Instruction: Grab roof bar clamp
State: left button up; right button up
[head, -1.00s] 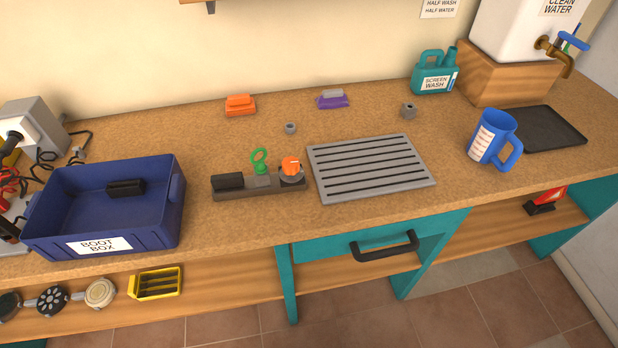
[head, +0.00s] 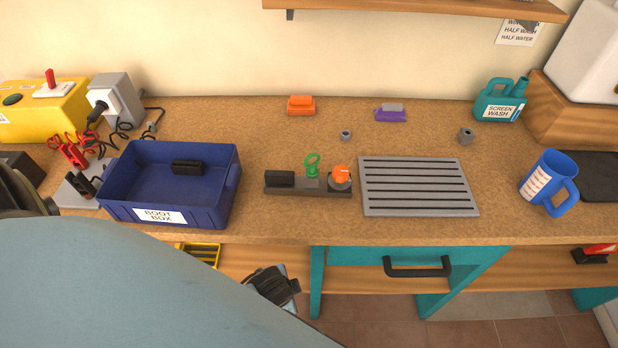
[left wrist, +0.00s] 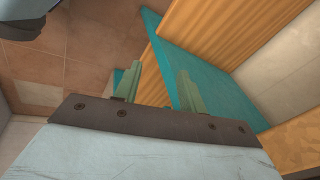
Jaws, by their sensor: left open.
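Nothing in view is labelled as the roof bar clamp, and I cannot tell for certain which item it is. One black block (head: 187,167) lies inside the blue boot box (head: 225,212). A similar black block (head: 279,179) sits at the left end of a dark holder (head: 310,191), beside a green ring piece (head: 312,162) and an orange-topped piece (head: 341,175). My left gripper (left wrist: 157,85) is open and empty in the left wrist view, its two pale green fingers apart. It is near a teal panel below the worktop. My right gripper is not in view.
A slotted grey plate (head: 418,186) lies right of the holder. A blue mug (head: 549,184), screen wash jug (head: 501,101), orange block (head: 301,106) and purple brush (head: 391,113) stand around. A drawer handle (head: 417,268) juts out below. The worktop's front strip is clear.

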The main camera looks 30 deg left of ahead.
pick_arm(q)
notch_tip(320, 180, up, 12)
jog(key=w+m+p, duration=0.1)
jog(key=w, duration=0.1)
jog(key=m+t+y+p, duration=0.1)
jog(key=m+t+y, duration=0.55)
jog(key=m, duration=1.45)
send_near(312, 179)
jog(key=f+t+h, duration=0.1)
jog(key=t, duration=0.1)
jog(key=x, duration=0.4)
jog(key=a+x, duration=0.1)
jog(key=x, duration=0.2)
jog(key=shift+s+f, duration=0.1)
jog(key=shift+s, duration=0.25)
jog(key=shift+b+x, duration=0.55)
jog(key=shift+x, duration=2.6)
jog(key=shift+s+a, duration=0.1)
jog(key=shift+a, duration=0.05)
jog(key=shift+r, duration=0.2)
grip_shut()
